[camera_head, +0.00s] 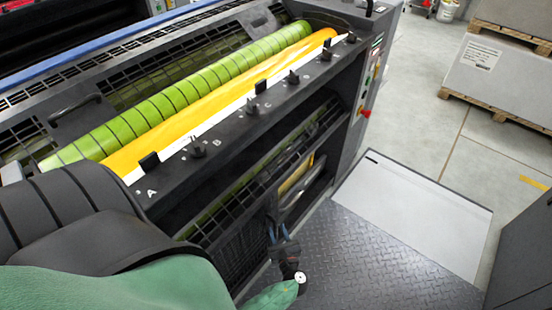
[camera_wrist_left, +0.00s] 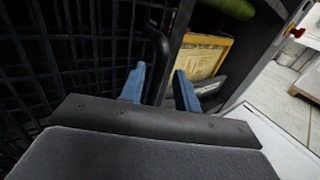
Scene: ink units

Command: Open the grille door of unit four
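The dark grille door (camera_wrist_left: 75,60) fills the left of the left wrist view. In the head view its mesh (camera_head: 242,243) shows low on the machine's side. A black bar handle (camera_wrist_left: 158,48) stands upright near the mesh edge. My left gripper (camera_wrist_left: 160,88) is open, its blue fingertips on either side of the handle's lower part as seen in the wrist view; I cannot tell whether they touch it. In the head view the left gripper (camera_head: 277,233) is beside the mesh, above the tread plate. I cannot tell whether the door is ajar. The right gripper is out of view.
A yellow-edged panel (camera_wrist_left: 206,54) sits in a recess right of the handle. Green (camera_head: 187,98) and yellow (camera_head: 215,105) rollers lie above, behind a lettered rail. The tread-plate step (camera_head: 370,262) and a light grey plate (camera_head: 415,213) are clear. Loaded pallets stand back right.

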